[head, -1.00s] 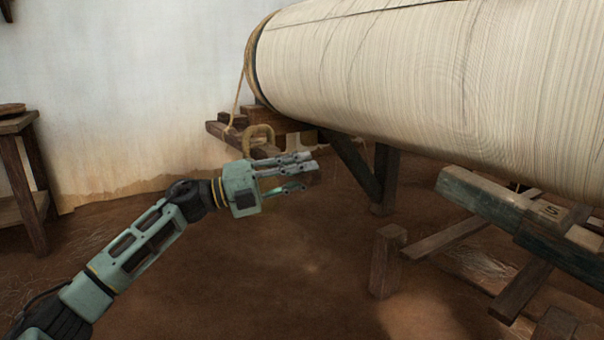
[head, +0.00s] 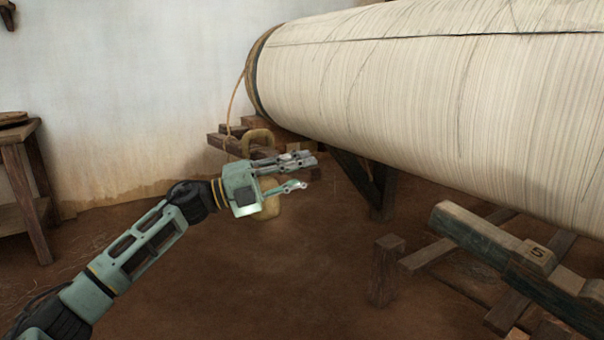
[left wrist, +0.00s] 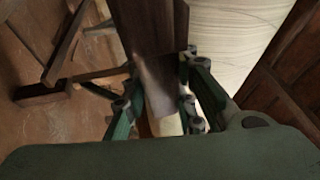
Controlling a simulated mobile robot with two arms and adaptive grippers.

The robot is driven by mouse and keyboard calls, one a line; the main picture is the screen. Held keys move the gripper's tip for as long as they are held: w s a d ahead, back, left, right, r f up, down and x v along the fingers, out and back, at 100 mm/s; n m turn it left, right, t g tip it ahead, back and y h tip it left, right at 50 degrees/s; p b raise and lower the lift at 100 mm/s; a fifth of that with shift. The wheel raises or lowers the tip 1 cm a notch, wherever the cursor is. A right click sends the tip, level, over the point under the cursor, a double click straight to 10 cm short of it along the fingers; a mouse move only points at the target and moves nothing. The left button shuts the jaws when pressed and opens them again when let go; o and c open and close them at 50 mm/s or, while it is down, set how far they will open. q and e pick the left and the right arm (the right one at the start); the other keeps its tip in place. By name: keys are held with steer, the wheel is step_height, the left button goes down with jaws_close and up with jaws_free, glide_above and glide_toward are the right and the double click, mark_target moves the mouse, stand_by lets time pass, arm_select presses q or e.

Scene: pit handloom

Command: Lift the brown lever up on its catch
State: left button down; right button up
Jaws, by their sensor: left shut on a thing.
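The brown lever (left wrist: 150,50) shows in the left wrist view as a dark brown flat bar. It runs from the top edge down between the fingers of my left gripper (left wrist: 157,105), which is shut on its near end. In the head view my left gripper (head: 297,173) is in the middle, left of the big cream roll's underside. There I cannot make out the lever between its fingers. The catch cannot be told apart in either view. My right gripper is not in view.
The big cream roll (head: 430,90) fills the upper right. A tan weight (head: 265,208) with a ring handle is partly hidden behind my gripper. A timber marked 5 (head: 490,240) and a short post (head: 387,270) stand right. A stool (head: 25,185) is far left. Floor between is clear.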

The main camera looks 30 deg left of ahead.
arm_select(q)
step_height(320, 180, up, 2)
steer(key=shift+a+r+p, duration=0.1)
steer(key=shift+p, duration=0.3)
steer(key=shift+f, duration=0.25)
steer(key=c, duration=1.4)
jaws_free()
steer(key=v, duration=1.2)
steer(key=shift+f, duration=0.1)
